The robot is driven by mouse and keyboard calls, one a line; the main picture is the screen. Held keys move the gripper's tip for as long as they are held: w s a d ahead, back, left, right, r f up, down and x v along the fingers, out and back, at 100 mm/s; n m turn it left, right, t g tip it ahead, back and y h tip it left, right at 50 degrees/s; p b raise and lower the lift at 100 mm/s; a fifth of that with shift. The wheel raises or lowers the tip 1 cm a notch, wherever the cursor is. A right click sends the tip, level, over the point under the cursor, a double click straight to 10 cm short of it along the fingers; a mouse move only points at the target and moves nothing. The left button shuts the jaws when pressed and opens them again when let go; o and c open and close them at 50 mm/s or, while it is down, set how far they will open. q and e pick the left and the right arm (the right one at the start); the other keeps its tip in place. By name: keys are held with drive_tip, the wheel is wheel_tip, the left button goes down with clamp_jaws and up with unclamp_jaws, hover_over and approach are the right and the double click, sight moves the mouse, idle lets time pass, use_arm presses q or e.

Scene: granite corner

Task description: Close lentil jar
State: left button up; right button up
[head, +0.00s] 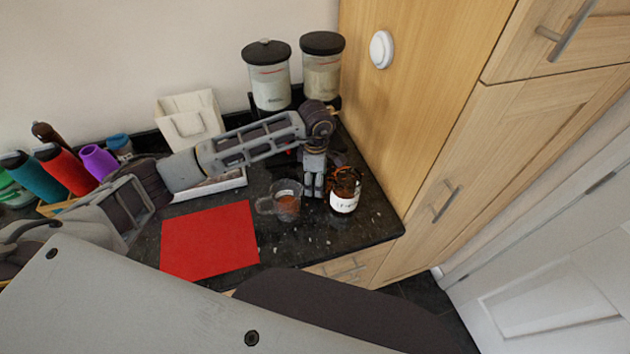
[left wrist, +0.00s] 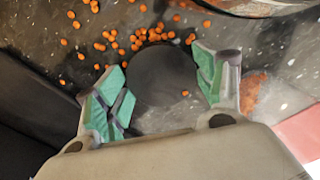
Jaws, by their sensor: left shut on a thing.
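The lentil jar (head: 345,203), amber glass with a white label, stands upright near the counter's right front edge. Its mouth is small and partly unclear in the head view. My left gripper (head: 313,192) points down just left of the jar, between it and a clear measuring cup (head: 288,203) with orange contents. In the left wrist view, its green-padded fingers (left wrist: 168,90) are shut on a dark round disc, which looks like a lid (left wrist: 165,72). The lid is hidden in the head view. My right gripper is not in view.
Orange lentils (left wrist: 125,42) lie scattered on the dark counter (head: 330,238). A red mat (head: 210,240) lies left of the cup. Two dark-lidded canisters (head: 270,88) stand at the back. A wooden cabinet side (head: 400,110) bounds the right. Several bottles (head: 66,170) stand at left.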

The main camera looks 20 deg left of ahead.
use_arm(q)
drive_tip(key=shift+r, duration=0.1)
wheel_tip(320, 180, up, 10)
drive_tip(key=b, duration=0.1)
drive_tip(key=shift+b, duration=0.4)
idle(0.6)
